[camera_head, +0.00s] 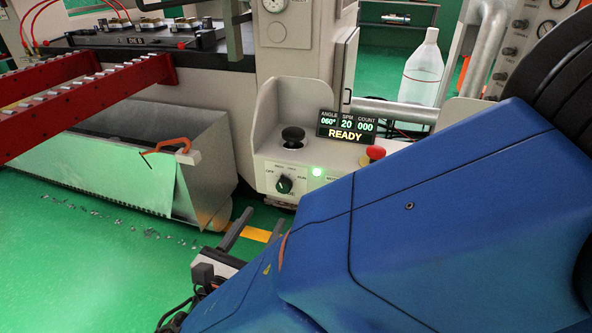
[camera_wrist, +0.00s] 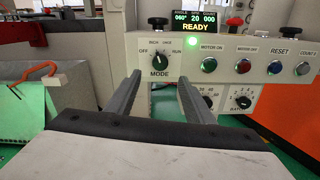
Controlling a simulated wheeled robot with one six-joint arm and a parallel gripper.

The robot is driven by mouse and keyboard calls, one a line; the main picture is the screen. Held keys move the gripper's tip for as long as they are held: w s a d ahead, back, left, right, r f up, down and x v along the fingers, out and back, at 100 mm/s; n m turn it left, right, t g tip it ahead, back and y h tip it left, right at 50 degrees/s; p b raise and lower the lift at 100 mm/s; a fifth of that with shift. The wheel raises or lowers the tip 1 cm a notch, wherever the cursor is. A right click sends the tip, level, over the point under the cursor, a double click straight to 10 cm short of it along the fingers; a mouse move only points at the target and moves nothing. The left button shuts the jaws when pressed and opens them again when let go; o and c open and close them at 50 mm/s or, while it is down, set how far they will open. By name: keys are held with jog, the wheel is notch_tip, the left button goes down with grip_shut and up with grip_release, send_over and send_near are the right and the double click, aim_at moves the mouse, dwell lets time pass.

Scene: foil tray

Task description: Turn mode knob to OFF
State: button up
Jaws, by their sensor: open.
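The mode knob (camera_wrist: 161,58) is a round black knob on the pale control panel (camera_head: 320,170), with the word MODE below it and OFF, INCH, another mark and RUN around it. It also shows in the head view (camera_head: 285,184). Its light pointer seems to lean up and left; which mark it meets is too small to tell. My gripper (camera_wrist: 159,76) is open and empty. In the wrist view its two fingers frame the knob from below, left and right, apart from it. In the head view, my gripper (camera_head: 266,217) is below and left of the panel.
The display (camera_head: 346,126) reads READY. A black button (camera_head: 292,136) and a red mushroom button (camera_head: 375,153) stand on the box. A green lamp (camera_head: 317,171) is lit. A metal bin (camera_head: 150,165) stands left. In the wrist view, several buttons line the panel right of the knob.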

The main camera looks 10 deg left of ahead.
aim_at(282, 189)
jog(key=w, duration=0.7)
jog(key=w+d, duration=0.1)
jog(key=w, duration=0.2)
jog(key=shift+w+d, duration=0.1)
jog(key=shift+w, duration=0.3)
jog(key=c, duration=1)
